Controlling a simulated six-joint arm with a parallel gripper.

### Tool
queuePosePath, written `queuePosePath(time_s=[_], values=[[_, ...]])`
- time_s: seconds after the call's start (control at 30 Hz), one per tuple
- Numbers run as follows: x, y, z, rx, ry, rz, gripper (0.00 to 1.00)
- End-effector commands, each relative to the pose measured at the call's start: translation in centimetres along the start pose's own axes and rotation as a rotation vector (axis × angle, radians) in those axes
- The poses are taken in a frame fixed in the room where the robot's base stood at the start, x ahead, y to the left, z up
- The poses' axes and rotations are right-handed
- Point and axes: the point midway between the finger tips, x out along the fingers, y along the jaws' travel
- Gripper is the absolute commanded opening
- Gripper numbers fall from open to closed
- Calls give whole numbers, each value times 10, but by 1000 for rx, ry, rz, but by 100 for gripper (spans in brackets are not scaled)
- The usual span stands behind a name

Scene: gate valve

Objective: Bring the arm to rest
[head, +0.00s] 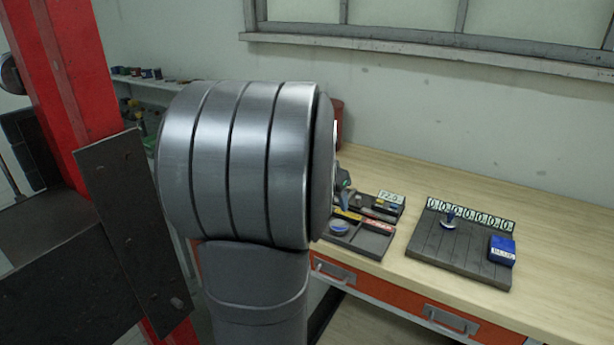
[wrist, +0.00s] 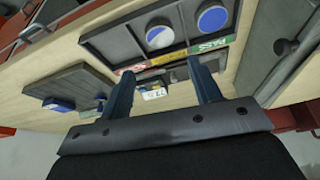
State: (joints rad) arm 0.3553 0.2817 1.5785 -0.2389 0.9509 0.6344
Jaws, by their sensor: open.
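My gripper (wrist: 160,66) shows in the wrist view with its two dark blue fingers spread apart and nothing held between them. Beyond the fingers lies a dark compartment tray (wrist: 105,40) with two round blue-and-white pieces (wrist: 212,18) and coloured labels (wrist: 210,46). In the head view my arm's large grey joint fills the middle and hides most of the gripper. The same tray (head: 373,240) is partly visible just right of the joint, on the bench.
A dark board (head: 440,255) with a row of white number tags (head: 470,214) lies on the wooden bench (head: 565,230). It holds a blue box (head: 502,250) and a small blue-topped piece (head: 449,219). Orange drawers (head: 385,300) are below. A red post (head: 70,90) stands left. The bench's right side is clear.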

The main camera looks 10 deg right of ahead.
Motion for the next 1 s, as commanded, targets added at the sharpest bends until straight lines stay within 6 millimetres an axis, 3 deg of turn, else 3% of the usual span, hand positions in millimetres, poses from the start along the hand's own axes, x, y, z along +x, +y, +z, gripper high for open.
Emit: queuePosePath(time_s=[0.17,0.7,0.8,1.0], values=[[22,0,1,-1,-4,3,57],[123,0,2,0,-2,1,57],[102,0,-7,1,3,-2,57],[86,0,-14,0,1,0,57]])
